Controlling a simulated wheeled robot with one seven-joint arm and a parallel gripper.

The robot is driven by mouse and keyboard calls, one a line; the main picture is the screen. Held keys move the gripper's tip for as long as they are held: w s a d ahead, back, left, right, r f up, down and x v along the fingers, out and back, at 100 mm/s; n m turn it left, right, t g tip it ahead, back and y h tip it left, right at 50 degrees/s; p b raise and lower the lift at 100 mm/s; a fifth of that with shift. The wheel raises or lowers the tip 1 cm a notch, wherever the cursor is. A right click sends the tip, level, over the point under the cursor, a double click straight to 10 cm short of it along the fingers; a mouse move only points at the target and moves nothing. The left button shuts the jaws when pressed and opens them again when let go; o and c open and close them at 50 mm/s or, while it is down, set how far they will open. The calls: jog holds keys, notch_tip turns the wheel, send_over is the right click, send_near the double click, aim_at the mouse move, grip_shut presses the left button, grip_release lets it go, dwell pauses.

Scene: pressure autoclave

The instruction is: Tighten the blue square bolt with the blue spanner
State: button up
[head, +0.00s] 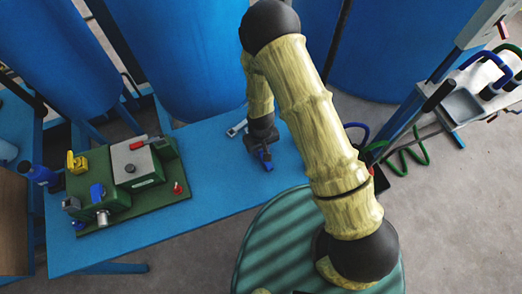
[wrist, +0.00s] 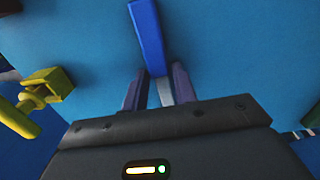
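The blue spanner (wrist: 147,35) has a blue bar handle and a light grey part. In the wrist view the handle rises from between my fingertips, and the grey part shows between the fingers. My gripper (wrist: 156,80) appears shut on it, the fingers close at both sides. In the head view my gripper (head: 258,148) is low over the blue table, with the blue handle (head: 265,160) and a grey end (head: 236,128) on either side. A blue block (head: 97,192) sits on the green fixture (head: 150,213) at left; I cannot tell whether it is the square bolt.
The fixture carries a grey box (head: 135,165), a yellow part (head: 75,162) and a red knob (head: 178,188). The blue table (head: 215,160) is clear between fixture and gripper. Blue tanks (head: 195,50) stand behind.

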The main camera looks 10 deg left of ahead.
aim_at(261, 150)
grip_shut()
notch_tip(261, 150, up, 10)
jog(key=shift+b, duration=0.35)
dwell(0.7)
